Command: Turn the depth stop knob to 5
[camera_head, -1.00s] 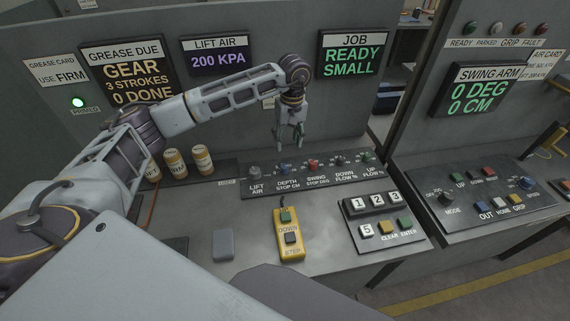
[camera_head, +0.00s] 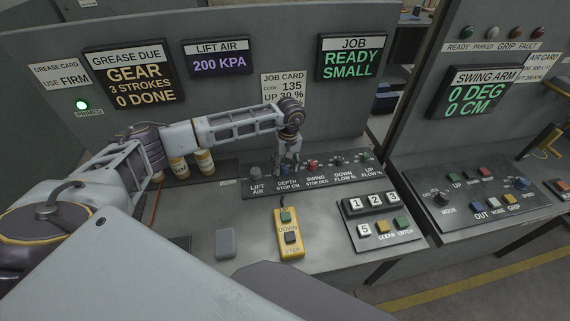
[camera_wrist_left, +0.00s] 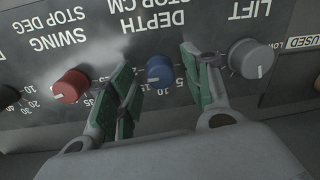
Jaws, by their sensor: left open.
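The blue depth stop knob (camera_wrist_left: 160,69) shows in the left wrist view under the upside-down label "DEPTH STOP CM" (camera_wrist_left: 145,22). My left gripper (camera_wrist_left: 160,92) is open, with one green-padded finger on each side of the knob and gaps between. In the head view my left gripper (camera_head: 288,168) hangs down over the knob panel (camera_head: 325,181) and largely hides the knob. A pale pointer mark shows low on the knob; its exact reading is too small to tell. My right gripper is not in view.
The red swing stop knob (camera_wrist_left: 71,86) and the grey lift air knob (camera_wrist_left: 250,59) sit close on either side of my fingers. A yellow pendant (camera_head: 289,241), a keypad (camera_head: 382,221) and several grease cartridges (camera_head: 205,162) are on the console. A job card (camera_head: 284,90) hangs behind.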

